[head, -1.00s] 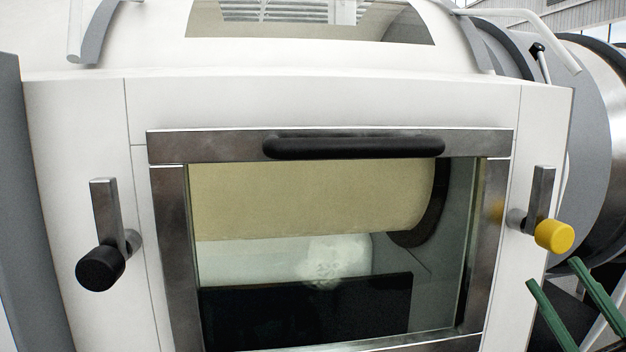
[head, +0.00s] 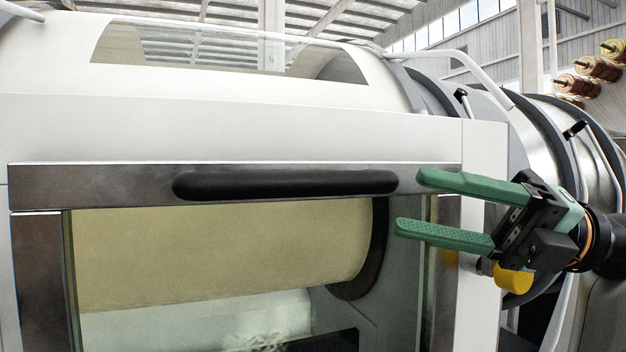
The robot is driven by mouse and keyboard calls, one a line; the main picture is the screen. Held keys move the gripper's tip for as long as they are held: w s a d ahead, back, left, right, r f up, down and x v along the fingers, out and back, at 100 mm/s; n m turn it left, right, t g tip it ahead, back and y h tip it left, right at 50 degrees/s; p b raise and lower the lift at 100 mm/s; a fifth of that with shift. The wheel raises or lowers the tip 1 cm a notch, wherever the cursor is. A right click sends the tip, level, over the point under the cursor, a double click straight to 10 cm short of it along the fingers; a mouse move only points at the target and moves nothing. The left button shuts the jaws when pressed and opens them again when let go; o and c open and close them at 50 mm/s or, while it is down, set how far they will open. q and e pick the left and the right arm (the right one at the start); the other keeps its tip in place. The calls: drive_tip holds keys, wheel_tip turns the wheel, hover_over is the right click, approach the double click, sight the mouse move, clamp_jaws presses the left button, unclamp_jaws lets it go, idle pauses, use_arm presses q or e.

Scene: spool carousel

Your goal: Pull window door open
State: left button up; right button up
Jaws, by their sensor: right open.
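The window door has a dark metal frame (head: 100,185) around a glass pane, set in a white machine housing. A black bar handle (head: 285,185) runs along its top rail. Behind the glass is a large beige roll (head: 220,250). My right gripper (head: 408,204) comes in from the right with two green fingers spread apart and nothing between them. Its fingertips point left, close to the right end of the handle; I cannot tell whether they touch the door. My left gripper is not in view.
A yellow knob (head: 512,278) sits at the right of the door, partly hidden by my right gripper. A grey round machine section (head: 545,130) lies at the right, and several copper spools (head: 595,70) are farther back. The space left of the handle's front is clear.

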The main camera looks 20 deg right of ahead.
sight(353, 191)
drive_tip(key=p+x, duration=0.2)
drive_tip(key=x, duration=0.8)
drive_tip(key=shift+a, duration=0.2)
clamp_jaws()
idle(1.0)
